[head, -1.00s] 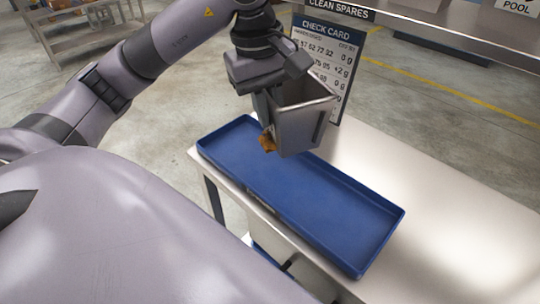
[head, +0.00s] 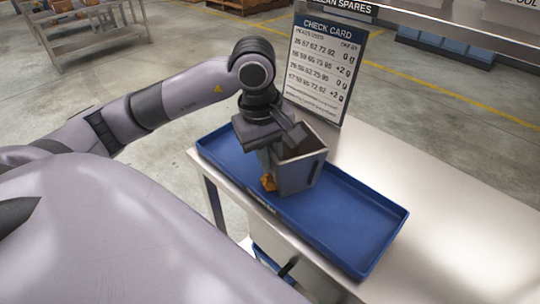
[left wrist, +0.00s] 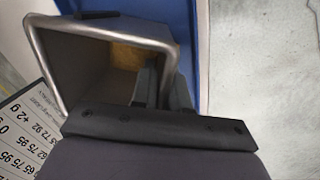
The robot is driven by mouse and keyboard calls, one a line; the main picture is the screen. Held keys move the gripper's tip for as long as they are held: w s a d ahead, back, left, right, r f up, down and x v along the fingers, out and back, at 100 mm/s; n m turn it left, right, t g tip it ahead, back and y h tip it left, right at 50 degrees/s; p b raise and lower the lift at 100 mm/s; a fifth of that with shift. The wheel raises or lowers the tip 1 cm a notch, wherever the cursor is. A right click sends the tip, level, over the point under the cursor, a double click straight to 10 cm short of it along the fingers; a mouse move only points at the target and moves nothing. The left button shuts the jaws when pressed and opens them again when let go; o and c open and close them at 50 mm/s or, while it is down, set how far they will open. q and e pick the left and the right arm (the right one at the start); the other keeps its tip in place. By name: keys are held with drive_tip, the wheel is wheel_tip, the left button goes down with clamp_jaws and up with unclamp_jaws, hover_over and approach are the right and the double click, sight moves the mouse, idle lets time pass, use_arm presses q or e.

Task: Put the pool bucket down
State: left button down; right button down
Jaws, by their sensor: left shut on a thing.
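The pool bucket (head: 302,170) is a grey metal bucket with an open top and tapered walls. My left gripper (head: 268,160) is shut on its left side wall, and the bucket is over the left half of the blue tray (head: 350,217). I cannot tell whether its bottom touches the tray. An orange-brown piece (head: 268,183) shows at the bucket's lower left, by the fingers. In the left wrist view the bucket's rim (left wrist: 100,30) frames its inside, with something yellow-brown (left wrist: 128,55) at the far end. My right gripper is not in view.
The tray lies on a pale bench (head: 440,190). A check card board (head: 322,70) stands behind the bucket, close to the left arm. A shelf (head: 450,32) runs along the back. The tray's right half is empty, and the bench right of it is clear.

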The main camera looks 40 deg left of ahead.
use_arm(q)
drive_tip(key=shift+f+b, duration=0.15)
drive_tip(key=shift+b, duration=0.15)
drive_tip(key=c, duration=1.1)
unclamp_jaws()
drive_tip(key=shift+r+p, duration=0.3)
drive_tip(key=shift+p, duration=0.1)
drive_tip(key=shift+s+a+r+p, duration=0.15)
drive_tip(key=shift+s+r+p, duration=0.1)
drive_tip(key=shift+r, duration=1.7)
drive_tip(key=shift+s+a+r+p, duration=0.1)
drive_tip(key=shift+s+r+p, duration=0.1)
drive_tip(key=shift+r, duration=1.8)
drive_tip(key=shift+s+a+r+p, duration=0.15)
drive_tip(key=shift+s+r, duration=0.1)
drive_tip(key=shift+r, duration=1.7)
